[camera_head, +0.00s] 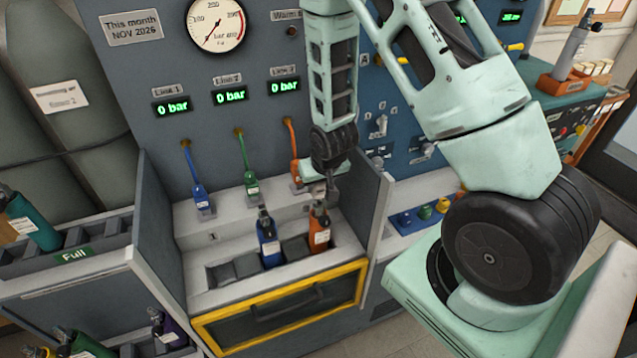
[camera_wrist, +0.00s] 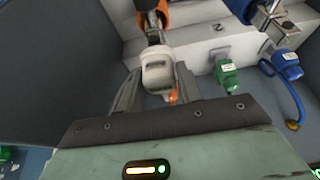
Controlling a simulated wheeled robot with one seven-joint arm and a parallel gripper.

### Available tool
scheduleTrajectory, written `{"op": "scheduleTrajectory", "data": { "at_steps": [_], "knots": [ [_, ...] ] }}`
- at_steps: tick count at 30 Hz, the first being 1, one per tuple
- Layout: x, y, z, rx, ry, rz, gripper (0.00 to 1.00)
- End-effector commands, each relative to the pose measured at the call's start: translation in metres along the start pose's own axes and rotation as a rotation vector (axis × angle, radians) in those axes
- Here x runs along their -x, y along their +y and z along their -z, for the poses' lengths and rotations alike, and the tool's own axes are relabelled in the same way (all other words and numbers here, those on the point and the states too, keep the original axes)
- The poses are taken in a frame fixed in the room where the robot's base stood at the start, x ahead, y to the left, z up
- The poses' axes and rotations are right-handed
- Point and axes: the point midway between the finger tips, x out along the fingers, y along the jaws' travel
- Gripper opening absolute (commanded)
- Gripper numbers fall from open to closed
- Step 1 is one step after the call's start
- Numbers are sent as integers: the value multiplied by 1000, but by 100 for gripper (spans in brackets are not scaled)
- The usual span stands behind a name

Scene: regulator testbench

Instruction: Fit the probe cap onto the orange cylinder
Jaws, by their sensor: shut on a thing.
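The orange cylinder (camera_head: 319,236) stands upright in a rack slot, with a white label and a metal valve on top. In the wrist view its orange top (camera_wrist: 152,18) shows at the upper edge. My gripper (camera_head: 318,187) is just above the cylinder. In the wrist view my gripper (camera_wrist: 158,80) is shut on the probe cap (camera_wrist: 158,68), a pale grey-white piece with an orange hose end (camera_wrist: 173,97) beside it. The cap lies in line with the cylinder's valve. Whether they touch I cannot tell.
A blue cylinder (camera_head: 268,240) stands in the rack just left of the orange one. Blue (camera_head: 201,199) and green (camera_head: 251,186) probes hang on the ledge behind. Grey side walls enclose the bay. A yellow-framed panel (camera_head: 285,303) is at the front.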

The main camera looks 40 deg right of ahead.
Motion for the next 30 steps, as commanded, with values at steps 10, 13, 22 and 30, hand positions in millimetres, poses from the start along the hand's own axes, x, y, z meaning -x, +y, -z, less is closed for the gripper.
{"op": "scheduleTrajectory", "data": {
  "at_steps": [10,13,22,30],
  "knots": [
    [-6,0,-2,0,0,0,12],
    [-7,0,-3,0,0,0,12],
    [-11,0,-5,0,0,0,12],
    [-15,0,-6,0,0,0,12]
  ]
}}
